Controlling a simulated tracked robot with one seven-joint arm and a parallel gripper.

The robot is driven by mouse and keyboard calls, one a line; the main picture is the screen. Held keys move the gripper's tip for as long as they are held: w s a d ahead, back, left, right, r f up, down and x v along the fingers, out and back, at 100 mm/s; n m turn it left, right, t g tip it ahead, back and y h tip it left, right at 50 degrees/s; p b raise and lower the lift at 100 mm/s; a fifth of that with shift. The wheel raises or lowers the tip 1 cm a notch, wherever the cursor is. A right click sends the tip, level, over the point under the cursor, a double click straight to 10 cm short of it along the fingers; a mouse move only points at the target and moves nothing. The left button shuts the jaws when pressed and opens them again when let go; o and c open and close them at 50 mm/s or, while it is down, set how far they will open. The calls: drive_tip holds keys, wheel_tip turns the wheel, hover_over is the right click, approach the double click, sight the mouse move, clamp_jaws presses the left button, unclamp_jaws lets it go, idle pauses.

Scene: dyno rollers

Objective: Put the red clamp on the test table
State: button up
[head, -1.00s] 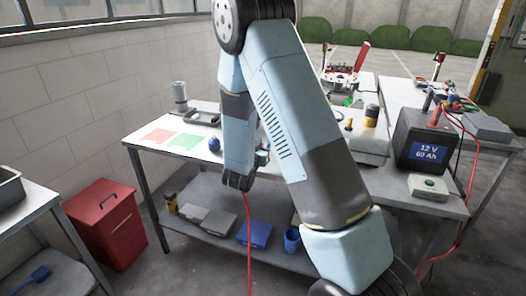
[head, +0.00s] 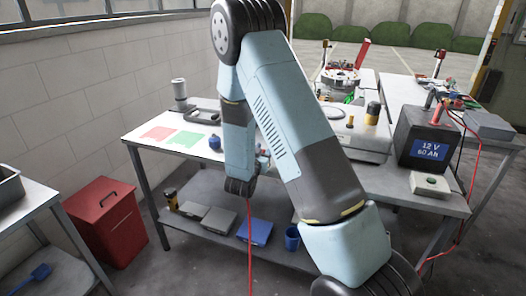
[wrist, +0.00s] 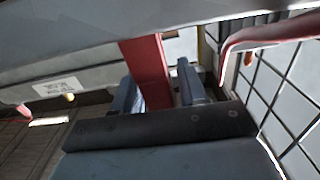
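A red bar, which looks like part of the red clamp (wrist: 147,68), stands between the two fingers of my gripper (wrist: 158,92) in the wrist view. The fingers look closed around it; a narrow gap seems to show at the right finger. A red cable (head: 249,225) hangs below my wrist in the head view. There my arm hides the fingertips and the clamp. The table (head: 212,152) below, with a red square (head: 158,133) and a green square (head: 186,139) on its top, is close to my wrist; I cannot tell whether the clamp touches it.
A battery (head: 424,145) with a red cable stands on the right. A blue knob-like object (head: 214,143) is left of my forearm. The lower shelf holds boxes and a blue cup (head: 292,238). A red bin (head: 105,222) stands on the floor. The table's left part has free room.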

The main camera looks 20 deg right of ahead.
drive_tip(key=shift+o, duration=0.9)
drive_tip(key=shift+a, duration=0.1)
